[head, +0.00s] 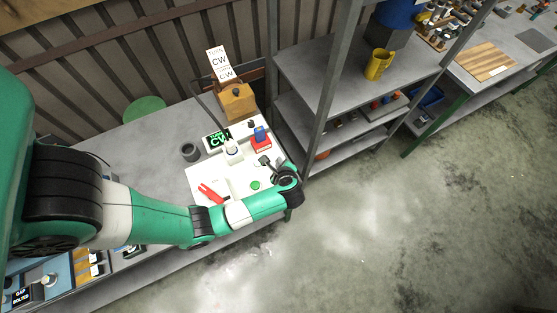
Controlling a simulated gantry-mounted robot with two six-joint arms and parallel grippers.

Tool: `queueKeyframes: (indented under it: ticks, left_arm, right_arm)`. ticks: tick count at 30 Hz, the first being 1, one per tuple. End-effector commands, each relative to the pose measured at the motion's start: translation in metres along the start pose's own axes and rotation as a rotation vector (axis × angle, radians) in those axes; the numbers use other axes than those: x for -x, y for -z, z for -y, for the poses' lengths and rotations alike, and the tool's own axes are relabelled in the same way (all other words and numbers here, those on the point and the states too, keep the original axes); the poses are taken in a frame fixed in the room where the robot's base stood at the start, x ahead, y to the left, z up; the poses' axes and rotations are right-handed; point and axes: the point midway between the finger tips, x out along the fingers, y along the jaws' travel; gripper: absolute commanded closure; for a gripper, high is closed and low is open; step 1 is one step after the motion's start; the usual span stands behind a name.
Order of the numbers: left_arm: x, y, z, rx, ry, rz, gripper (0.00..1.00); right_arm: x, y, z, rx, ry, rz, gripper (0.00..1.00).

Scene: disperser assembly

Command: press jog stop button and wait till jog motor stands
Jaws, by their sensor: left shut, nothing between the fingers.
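My left arm reaches over a bench to a white board (236,181) that carries small parts. My left gripper (264,161) is small and dark in the picture, shut and empty, at the board's right side. It is just below a red block with a blue top (261,143). A round green button-like piece (255,185) lies on the board near my wrist. I cannot tell which piece is the jog stop button, nor whether the jog motor turns. A dark display with green "CW" letters (217,139) stands at the board's back left. My right gripper is out of view.
A red tool (210,192) lies on the board's front left. An orange-brown box (237,102) and a "CW" sign (220,64) stand behind. A metal shelf (345,75) with a yellow jug (379,64) rises at the right.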

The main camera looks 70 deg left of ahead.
Motion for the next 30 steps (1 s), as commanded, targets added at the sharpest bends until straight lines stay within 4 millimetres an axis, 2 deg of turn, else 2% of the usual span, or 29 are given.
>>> queueKeyframes:
  ticks: [8,21,30]
  left_arm:
    - [-0.015,0.011,-0.011,0.000,0.001,0.000,1.00]
    - [-0.057,0.042,-0.041,0.001,0.000,0.000,1.00]
    - [-0.061,0.045,-0.044,0.001,0.001,0.000,1.00]
  right_arm:
    - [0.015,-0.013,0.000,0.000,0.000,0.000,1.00]
    - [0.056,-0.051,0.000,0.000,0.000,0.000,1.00]
    - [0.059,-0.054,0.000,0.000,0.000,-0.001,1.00]
